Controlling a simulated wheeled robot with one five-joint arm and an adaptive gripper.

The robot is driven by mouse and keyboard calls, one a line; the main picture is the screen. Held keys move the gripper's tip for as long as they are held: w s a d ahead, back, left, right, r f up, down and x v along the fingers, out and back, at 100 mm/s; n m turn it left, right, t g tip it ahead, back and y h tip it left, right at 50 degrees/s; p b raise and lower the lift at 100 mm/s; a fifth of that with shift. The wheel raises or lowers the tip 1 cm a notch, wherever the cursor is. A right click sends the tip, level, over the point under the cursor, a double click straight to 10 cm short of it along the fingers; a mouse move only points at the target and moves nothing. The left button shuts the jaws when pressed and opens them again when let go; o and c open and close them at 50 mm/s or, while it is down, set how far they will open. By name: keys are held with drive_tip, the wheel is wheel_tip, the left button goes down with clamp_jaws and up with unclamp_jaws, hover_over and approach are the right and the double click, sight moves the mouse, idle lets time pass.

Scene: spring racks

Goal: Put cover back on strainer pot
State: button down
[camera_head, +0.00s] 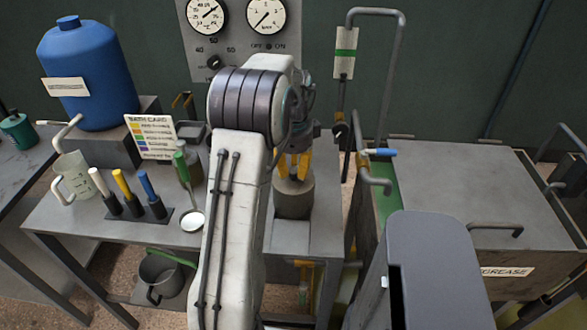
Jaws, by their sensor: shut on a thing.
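The strainer pot (294,206) looks to be the grey cylinder on the right part of the steel table, just right of my arm. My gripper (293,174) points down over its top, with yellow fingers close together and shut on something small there. I take this to be the knob of the cover (305,188), a grey round top at the pot's upper end. The fingers and my arm hide part of it, so I cannot tell whether the cover is seated or slightly raised.
A card stand (150,137), colored-handled tools (128,196) and a clear jug (74,176) stand left. A blue drum (88,80) is behind. A lidded tank (460,185) with pipes and a blue-handled valve (380,152) stands close on the right.

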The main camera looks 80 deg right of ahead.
drive_tip(key=shift+f+b, duration=0.6)
drive_tip(key=shift+f, duration=0.25)
drive_tip(key=c, duration=1)
unclamp_jaws()
wheel_tip(320, 180, up, 12)
drive_tip(key=shift+r, duration=0.1)
